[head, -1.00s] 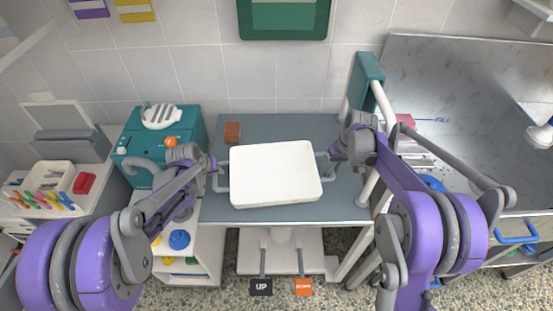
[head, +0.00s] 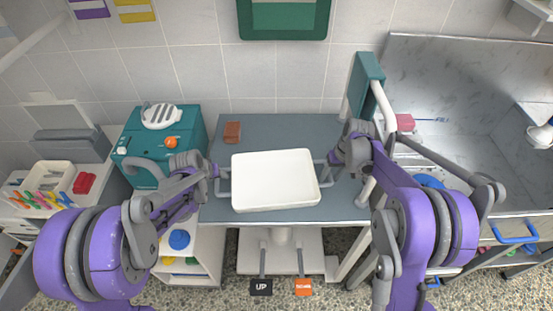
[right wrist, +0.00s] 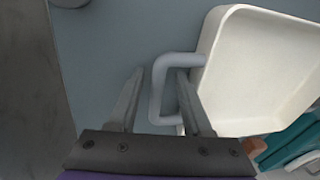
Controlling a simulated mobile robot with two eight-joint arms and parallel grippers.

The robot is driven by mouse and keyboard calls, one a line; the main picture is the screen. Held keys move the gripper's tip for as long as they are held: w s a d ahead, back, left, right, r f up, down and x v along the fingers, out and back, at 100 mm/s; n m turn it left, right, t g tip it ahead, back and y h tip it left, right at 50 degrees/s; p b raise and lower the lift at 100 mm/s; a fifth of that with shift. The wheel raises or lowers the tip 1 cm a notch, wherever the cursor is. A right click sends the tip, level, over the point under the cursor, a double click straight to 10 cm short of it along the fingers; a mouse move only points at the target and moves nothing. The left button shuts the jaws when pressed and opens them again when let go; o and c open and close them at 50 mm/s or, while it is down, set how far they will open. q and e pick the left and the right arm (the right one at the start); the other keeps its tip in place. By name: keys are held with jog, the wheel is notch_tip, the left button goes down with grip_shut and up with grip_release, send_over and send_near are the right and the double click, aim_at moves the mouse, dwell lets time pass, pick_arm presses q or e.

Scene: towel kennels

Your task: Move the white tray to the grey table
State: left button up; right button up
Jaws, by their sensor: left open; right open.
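The white tray (head: 275,180) is over the grey table (head: 235,213), near its middle, and looks level. I cannot tell for sure whether its base rests on the tabletop. It has a grey handle on each side. My left gripper (head: 217,174) is at the left handle, open, its fingers too small to make out clearly. My right gripper (head: 332,172) is at the right handle. In the right wrist view my right gripper (right wrist: 158,88) is open, with its fingers on either side of the handle bar (right wrist: 157,92). The tray's wall (right wrist: 215,50) shows beside it.
A brown block (head: 232,132) lies at the table's back left. A teal machine (head: 165,140) stands left of the table. A steel sink counter (head: 460,80) is to the right. UP (head: 261,287) and orange (head: 303,287) pedals are below the table.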

pick_arm(q)
jog(key=v, duration=1.2)
pick_arm(e)
notch_tip(320, 180, up, 10)
dwell(0.5)
jog(key=s+a+r+t+h, duration=0.1)
jog(key=s+r, duration=0.1)
jog(key=s, duration=0.6)
jog(key=s+r+t, duration=0.1)
jog(key=s+r, duration=0.2)
jog(key=s, duration=0.4)
pick_arm(q)
jog(key=s+d+m+y, duration=0.1)
jog(key=s+d, duration=0.2)
jog(key=s, duration=2.1)
jog(key=shift+f+y, duration=0.3)
jog(key=shift+f, duration=0.05)
pick_arm(e)
jog(key=s+f+m+t+h, duration=0.1)
jog(key=s+f, duration=0.4)
jog(key=s, duration=0.9)
jog(key=shift+s+d+f+t, duration=0.15)
jog(key=shift+s+t, duration=0.15)
jog(key=shift+t, duration=0.6)
